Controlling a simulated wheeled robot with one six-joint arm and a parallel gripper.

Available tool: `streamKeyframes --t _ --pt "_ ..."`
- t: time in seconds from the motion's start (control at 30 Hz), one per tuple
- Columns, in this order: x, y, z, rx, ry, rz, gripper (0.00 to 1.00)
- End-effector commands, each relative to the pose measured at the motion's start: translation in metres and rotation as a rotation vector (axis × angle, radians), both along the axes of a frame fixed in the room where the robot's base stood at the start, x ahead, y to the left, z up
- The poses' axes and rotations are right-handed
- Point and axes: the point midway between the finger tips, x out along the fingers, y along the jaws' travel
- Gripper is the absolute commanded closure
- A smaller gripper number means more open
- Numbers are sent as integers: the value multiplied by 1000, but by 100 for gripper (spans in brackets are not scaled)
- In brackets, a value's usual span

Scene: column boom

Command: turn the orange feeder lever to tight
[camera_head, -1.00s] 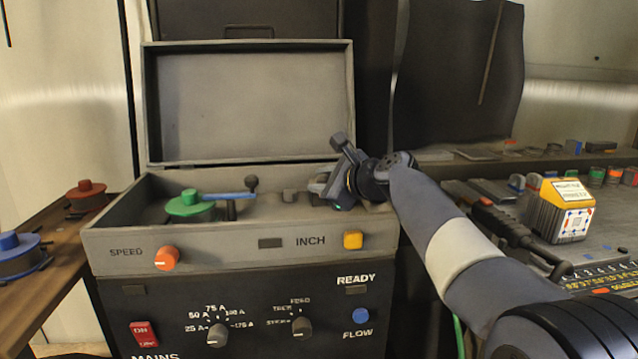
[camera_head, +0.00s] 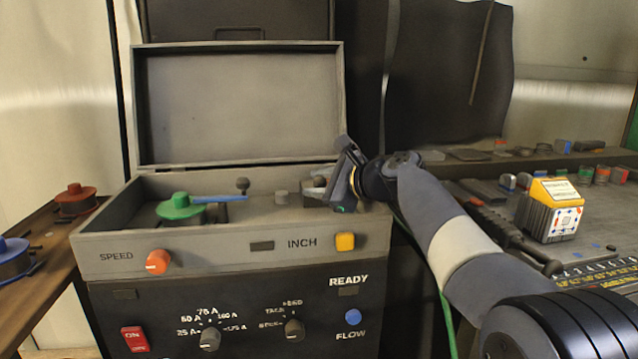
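No orange feeder lever shows clearly; it may be hidden behind my gripper or inside the open feeder box. A dark ball-topped lever (camera_head: 242,186) stands in the box beside a blue bar (camera_head: 220,198) and a green spool (camera_head: 180,206). My gripper (camera_head: 338,172) is at the right end of the open box (camera_head: 110,240), over its inside. Light grey parts (camera_head: 314,190) show just left of it. The gripper is seen from the side, so the gap between its fingers cannot be made out.
The raised lid (camera_head: 235,105) stands behind the box. The front has an orange SPEED knob (camera_head: 158,262) and a yellow INCH button (camera_head: 345,242). A bench with a yellow-topped box (camera_head: 552,212) is at right. Red (camera_head: 75,198) and blue (camera_head: 12,258) spools are at left.

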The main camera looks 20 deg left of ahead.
Motion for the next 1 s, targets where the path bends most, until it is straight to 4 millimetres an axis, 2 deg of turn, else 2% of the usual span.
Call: streamKeyframes --t 0.03,0.13,0.47,0.8,1.0 --pt "-1 1 -4 -5 6 4 62" --pt "0 1 -3 -3 5 3 54" --pt "0 0 7 1 -1 0 53" --pt "0 1 67 -1 -1 2 53" --pt "0 1 92 -1 1 1 53"
